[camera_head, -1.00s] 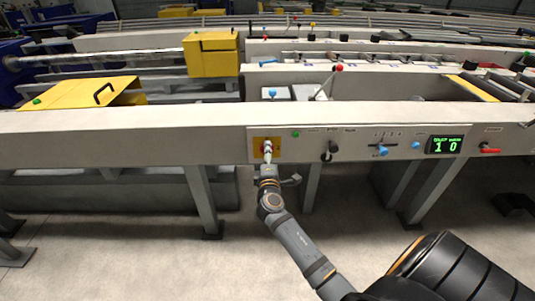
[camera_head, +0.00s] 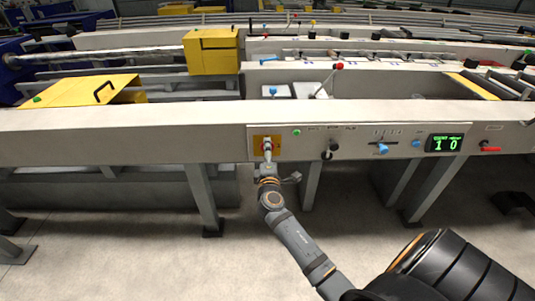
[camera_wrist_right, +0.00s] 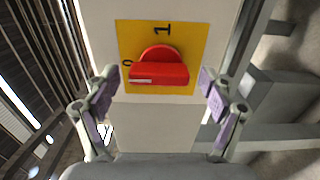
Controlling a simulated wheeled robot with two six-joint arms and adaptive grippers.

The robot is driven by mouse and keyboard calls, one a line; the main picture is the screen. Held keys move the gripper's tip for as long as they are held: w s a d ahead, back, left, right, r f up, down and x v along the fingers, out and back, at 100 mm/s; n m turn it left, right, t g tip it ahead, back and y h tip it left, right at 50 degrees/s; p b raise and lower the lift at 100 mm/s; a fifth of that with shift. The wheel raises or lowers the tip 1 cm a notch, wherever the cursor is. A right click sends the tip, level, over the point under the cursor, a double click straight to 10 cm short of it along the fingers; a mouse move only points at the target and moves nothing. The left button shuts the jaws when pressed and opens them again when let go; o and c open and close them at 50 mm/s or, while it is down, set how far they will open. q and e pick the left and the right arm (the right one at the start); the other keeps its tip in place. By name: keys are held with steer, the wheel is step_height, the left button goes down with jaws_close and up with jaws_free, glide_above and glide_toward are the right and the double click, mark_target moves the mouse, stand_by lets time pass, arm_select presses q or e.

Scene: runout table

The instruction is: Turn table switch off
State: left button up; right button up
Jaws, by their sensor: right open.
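The table switch is a red rotary knob (camera_wrist_right: 158,72) on a yellow plate (camera_wrist_right: 190,35), marked 1 at the top and 0 at the left in the wrist view. Its grip bar lies across that picture, with a white mark on its left half. My right gripper (camera_wrist_right: 158,78) is open, one finger to each side of the knob, with visible gaps and no contact that I can see. In the head view the right gripper (camera_head: 267,153) is at the yellow plate (camera_head: 258,140) and largely hides the knob. My left gripper is not in view.
The panel beside the switch holds a green button (camera_head: 297,132), a black knob (camera_head: 334,146), a blue-handled slider (camera_head: 382,149), a blue button (camera_head: 416,143), a green display (camera_head: 445,144) and a red lever (camera_head: 490,149). A table leg (camera_head: 204,200) stands left of my arm.

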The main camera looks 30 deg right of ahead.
steer(key=v, duration=1.2)
steer(key=shift+s, duration=0.1)
